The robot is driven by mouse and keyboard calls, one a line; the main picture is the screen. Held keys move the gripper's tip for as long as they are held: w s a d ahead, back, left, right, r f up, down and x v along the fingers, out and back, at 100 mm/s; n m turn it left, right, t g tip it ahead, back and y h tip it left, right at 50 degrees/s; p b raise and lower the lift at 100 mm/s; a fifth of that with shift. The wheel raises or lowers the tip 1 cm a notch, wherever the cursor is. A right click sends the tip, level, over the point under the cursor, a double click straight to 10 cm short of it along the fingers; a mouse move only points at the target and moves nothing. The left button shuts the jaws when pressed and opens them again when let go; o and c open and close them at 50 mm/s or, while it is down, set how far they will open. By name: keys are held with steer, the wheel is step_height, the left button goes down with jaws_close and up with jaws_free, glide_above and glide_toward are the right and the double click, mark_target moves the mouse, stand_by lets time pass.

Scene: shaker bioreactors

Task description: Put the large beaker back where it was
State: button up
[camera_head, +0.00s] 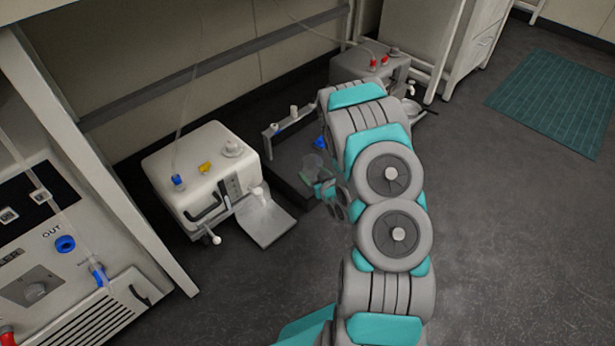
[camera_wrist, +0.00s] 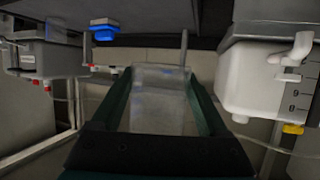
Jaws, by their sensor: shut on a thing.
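The large beaker (camera_head: 312,161) is clear and sits at my gripper (camera_head: 322,182) in the head view, low down over or beside a dark low platform (camera_head: 288,172). In the wrist view, the beaker (camera_wrist: 158,112) with faint blue markings stands between the two dark green fingers of my gripper (camera_wrist: 160,88), which is shut on it. I cannot tell whether the beaker's base touches anything. My arm hides part of the area to the right of it.
A white pump unit (camera_head: 205,172) with a protruding tray (camera_head: 265,220) stands left of the beaker. A grey unit (camera_head: 385,72) with red caps stands behind my arm. A blue fitting (camera_wrist: 103,29) hangs upper left in the wrist view. Open floor (camera_head: 500,220) lies right.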

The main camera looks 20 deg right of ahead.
steer(key=s+d+f+b, duration=0.1)
steer(key=s+d+f, duration=0.1)
steer(key=s+f, duration=0.3)
steer(key=shift+m+h, duration=0.3)
steer(key=shift+h, duration=0.1)
steer(key=w, duration=0.5)
steer(key=w+d+f, duration=0.1)
steer(key=w, duration=0.5)
steer(key=w+f+b, duration=0.1)
steer(key=w, duration=0.4)
steer(key=shift+w+d+f, duration=0.15)
steer(key=shift+w+d, duration=0.1)
steer(key=shift+d, duration=0.1)
steer(key=shift+f+b, duration=0.3)
steer(key=shift+f, duration=1.35)
steer(key=shift+f, duration=0.1)
steer(key=o, duration=1.5)
